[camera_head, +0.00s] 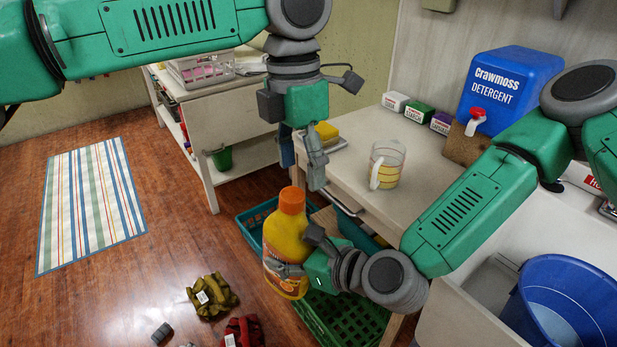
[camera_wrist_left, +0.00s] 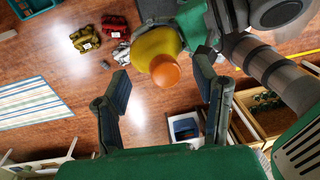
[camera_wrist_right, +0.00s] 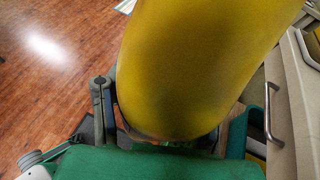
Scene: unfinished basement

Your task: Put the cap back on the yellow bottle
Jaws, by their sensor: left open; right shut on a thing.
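The yellow bottle (camera_head: 286,240) is held nearly upright, a little tilted, above the crates beside the table. My right gripper (camera_head: 297,254) is shut around its body, and the bottle fills the right wrist view (camera_wrist_right: 205,65). The orange cap (camera_head: 292,199) sits on top of the bottle; I cannot tell whether it is tight. My left gripper (camera_head: 302,166) is open and empty, pointing down just above the cap. In the left wrist view the cap (camera_wrist_left: 165,75) shows between the two open fingers, apart from both, with the yellow bottle top (camera_wrist_left: 150,50) beyond it.
The table (camera_head: 345,155) behind holds a glass measuring cup (camera_head: 388,163), small boxes and a blue detergent jug (camera_head: 508,85). A green crate (camera_head: 340,318) and a teal crate (camera_head: 250,222) lie below. A blue bucket (camera_head: 562,300) stands at right. Crumpled cloths (camera_head: 212,297) lie on the floor.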

